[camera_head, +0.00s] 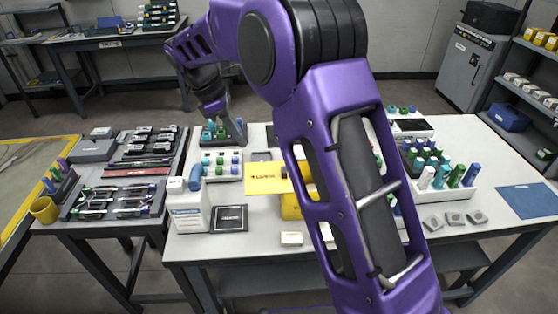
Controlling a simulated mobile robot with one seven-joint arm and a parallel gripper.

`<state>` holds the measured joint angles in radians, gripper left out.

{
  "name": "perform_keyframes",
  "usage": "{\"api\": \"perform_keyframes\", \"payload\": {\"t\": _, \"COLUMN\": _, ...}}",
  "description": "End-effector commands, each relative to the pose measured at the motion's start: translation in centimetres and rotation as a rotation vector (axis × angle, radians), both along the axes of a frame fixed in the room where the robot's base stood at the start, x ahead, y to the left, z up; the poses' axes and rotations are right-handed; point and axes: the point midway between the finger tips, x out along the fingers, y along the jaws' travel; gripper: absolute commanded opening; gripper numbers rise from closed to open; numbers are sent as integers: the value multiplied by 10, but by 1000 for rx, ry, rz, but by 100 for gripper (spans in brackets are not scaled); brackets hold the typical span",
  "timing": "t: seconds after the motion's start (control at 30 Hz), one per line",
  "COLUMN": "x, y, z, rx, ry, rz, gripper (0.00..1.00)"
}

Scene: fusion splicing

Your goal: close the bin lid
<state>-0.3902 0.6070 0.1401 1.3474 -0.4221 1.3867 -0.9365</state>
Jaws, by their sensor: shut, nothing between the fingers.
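A yellow bin (290,207) stands near the front middle of the white table, largely hidden behind my purple arm. A flat yellow panel with dark lettering, seemingly its lid (262,187), extends to the left of the bin's body and looks swung open. The hinge and most of the bin's opening are hidden. My gripper (236,138) is small in the view, farther back and left of the lid, beside a tray of green and blue pieces. It is shut and empty, and appears apart from the lid.
A white rack of capped bottles (447,187) is at the right. Several small grey blocks lie near the front right edge. A tool-covered table (95,212) adjoins at left.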

Motion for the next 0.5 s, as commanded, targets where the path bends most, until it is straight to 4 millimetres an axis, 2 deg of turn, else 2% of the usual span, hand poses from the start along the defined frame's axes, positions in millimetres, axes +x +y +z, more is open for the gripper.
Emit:
{"api": "perform_keyframes", "payload": {"t": 0.17, "x": -4, "y": -2, "z": -9, "rx": -6, "ry": 24, "rz": 3, "gripper": 0}}
{"api": "perform_keyframes", "payload": {"t": 0.27, "x": -4, "y": -7, "z": -22, "rx": -7, "ry": 24, "rz": 3, "gripper": 0}}
{"api": "perform_keyframes", "payload": {"t": 0.5, "x": -4, "y": -26, "z": -69, "rx": -8, "ry": 24, "rz": 3, "gripper": 0}}
